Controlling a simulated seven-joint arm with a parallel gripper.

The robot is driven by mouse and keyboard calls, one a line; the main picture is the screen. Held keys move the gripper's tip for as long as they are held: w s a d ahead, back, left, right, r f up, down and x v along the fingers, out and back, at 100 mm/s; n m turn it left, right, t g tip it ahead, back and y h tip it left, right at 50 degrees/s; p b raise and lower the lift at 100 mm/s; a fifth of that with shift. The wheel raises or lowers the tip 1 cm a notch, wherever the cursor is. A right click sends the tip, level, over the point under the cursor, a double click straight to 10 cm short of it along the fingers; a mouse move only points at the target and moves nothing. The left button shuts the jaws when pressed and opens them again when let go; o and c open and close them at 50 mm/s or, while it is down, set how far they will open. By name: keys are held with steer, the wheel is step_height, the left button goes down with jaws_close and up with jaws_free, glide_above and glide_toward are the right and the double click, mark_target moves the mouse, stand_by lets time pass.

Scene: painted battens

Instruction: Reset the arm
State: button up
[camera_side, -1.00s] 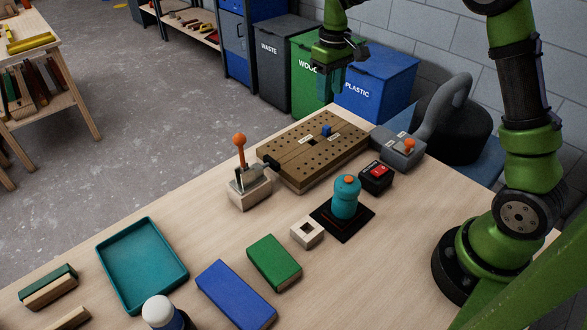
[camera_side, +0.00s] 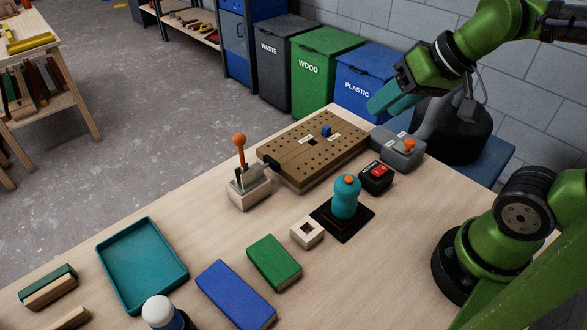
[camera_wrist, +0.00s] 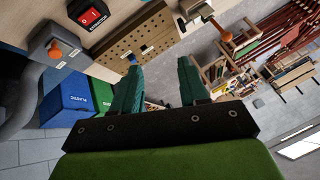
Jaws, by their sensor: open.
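My green arm is raised at the right of the side view. My gripper (camera_side: 390,98), with teal fingers, points down and left in the air in front of the blue plastic bin. In the wrist view my gripper (camera_wrist: 160,85) has its two teal fingers spread apart with nothing between them. It is open and empty, well clear of the bench.
The bench holds a perforated board (camera_side: 315,148), an orange-knobbed lever (camera_side: 245,180), a grey machine (camera_side: 400,150), a red switch box (camera_side: 376,177), a teal cylinder (camera_side: 346,198), a green block (camera_side: 274,262), a blue block (camera_side: 235,293) and a teal tray (camera_side: 142,264). Bins (camera_side: 325,75) stand behind.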

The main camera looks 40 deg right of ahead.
steer(key=shift+s+a+f, duration=0.2)
steer(key=shift+s+f, duration=0.15)
steer(key=shift+s, duration=0.35)
